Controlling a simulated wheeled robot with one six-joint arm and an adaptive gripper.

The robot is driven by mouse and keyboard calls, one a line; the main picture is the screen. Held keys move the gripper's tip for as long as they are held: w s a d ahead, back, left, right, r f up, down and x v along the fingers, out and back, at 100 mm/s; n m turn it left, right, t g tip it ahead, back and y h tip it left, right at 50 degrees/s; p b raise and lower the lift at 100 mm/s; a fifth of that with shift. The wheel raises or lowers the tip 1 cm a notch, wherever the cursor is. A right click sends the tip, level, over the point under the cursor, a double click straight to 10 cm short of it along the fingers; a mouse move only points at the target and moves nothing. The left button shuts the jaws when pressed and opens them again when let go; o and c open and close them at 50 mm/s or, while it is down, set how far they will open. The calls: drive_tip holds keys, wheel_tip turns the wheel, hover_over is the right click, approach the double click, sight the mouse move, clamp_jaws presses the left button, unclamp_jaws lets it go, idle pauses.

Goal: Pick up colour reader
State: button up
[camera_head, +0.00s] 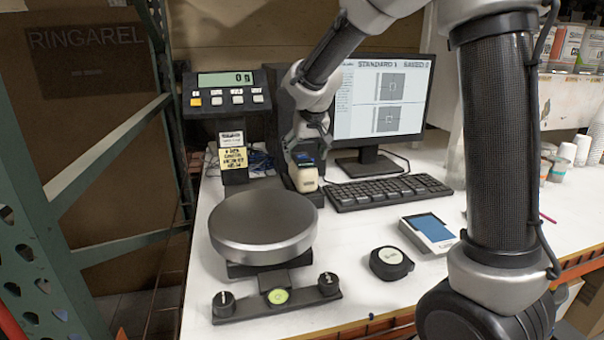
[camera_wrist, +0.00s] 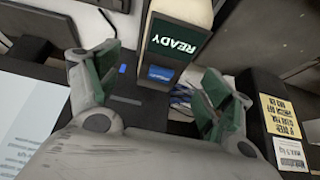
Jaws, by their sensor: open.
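The colour reader (camera_head: 306,177) is a cream device with a dark top, standing upright beside the monitor, left of the keyboard. In the wrist view the colour reader (camera_wrist: 181,38) shows a dark green screen reading READY, with a blue patch below it. My gripper (camera_head: 307,150) is open at the reader's upper end, pointing down toward it. In the wrist view my gripper (camera_wrist: 158,84) has its green-padded fingers apart, with the reader's screen end ahead of the gap. I cannot tell whether either finger touches it. The reader's far end is cut off in the wrist view.
A scale with a round metal pan (camera_head: 262,222) and a display (camera_head: 226,79) stands at left. A monitor (camera_head: 381,100) is behind my gripper, with a keyboard (camera_head: 388,191) to the right.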

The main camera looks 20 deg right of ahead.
drive_tip(key=x, duration=0.7)
drive_tip(key=shift+a+f, duration=0.1)
drive_tip(key=shift+a, duration=0.05)
drive_tip(key=c, duration=1.6)
